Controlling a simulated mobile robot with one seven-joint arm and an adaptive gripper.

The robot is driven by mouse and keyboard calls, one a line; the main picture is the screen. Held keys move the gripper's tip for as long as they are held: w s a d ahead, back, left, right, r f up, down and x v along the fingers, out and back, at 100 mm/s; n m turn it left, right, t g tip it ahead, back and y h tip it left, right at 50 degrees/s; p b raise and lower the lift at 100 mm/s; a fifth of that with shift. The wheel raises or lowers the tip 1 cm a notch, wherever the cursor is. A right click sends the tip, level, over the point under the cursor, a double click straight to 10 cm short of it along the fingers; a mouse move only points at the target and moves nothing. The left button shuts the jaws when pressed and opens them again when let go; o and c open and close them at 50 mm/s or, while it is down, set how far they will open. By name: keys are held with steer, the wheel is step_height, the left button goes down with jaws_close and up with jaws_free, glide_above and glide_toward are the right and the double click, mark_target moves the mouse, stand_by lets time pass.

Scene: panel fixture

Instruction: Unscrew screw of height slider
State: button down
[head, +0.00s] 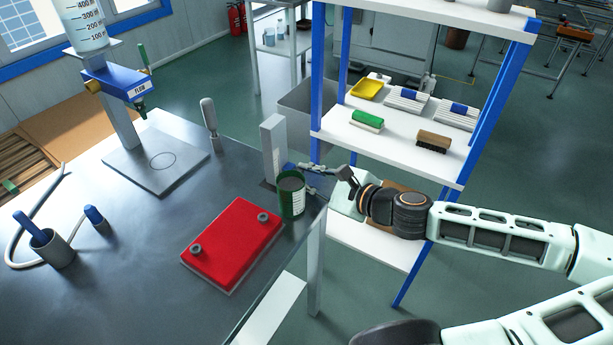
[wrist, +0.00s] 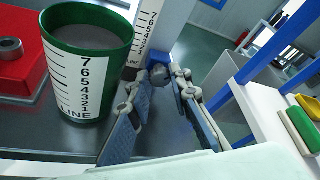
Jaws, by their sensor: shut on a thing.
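The height slider is a blue block on a grey upright post (head: 272,145) at the table's right edge. The post also shows in the wrist view with a number scale (wrist: 148,35). A small dark round screw knob (wrist: 158,72) sticks out low on it. My gripper (head: 308,167) reaches in from the right. In the wrist view my gripper (wrist: 159,80) has one finger on each side of the knob and is shut on it. The fingers and the green cup hide part of the slider.
A green cup (head: 291,195) with a scale stands close beside the post, near my fingers. A red plate (head: 232,245) with two grey rings lies in front. A white shelf with blue posts (head: 395,136) stands behind my arm. The table's middle is clear.

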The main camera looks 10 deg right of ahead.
steer(key=shift+f+n, duration=0.1)
steer(key=shift+n, duration=0.4)
steer(key=c, duration=1.8)
jaws_free()
steer(key=shift+o, duration=0.2)
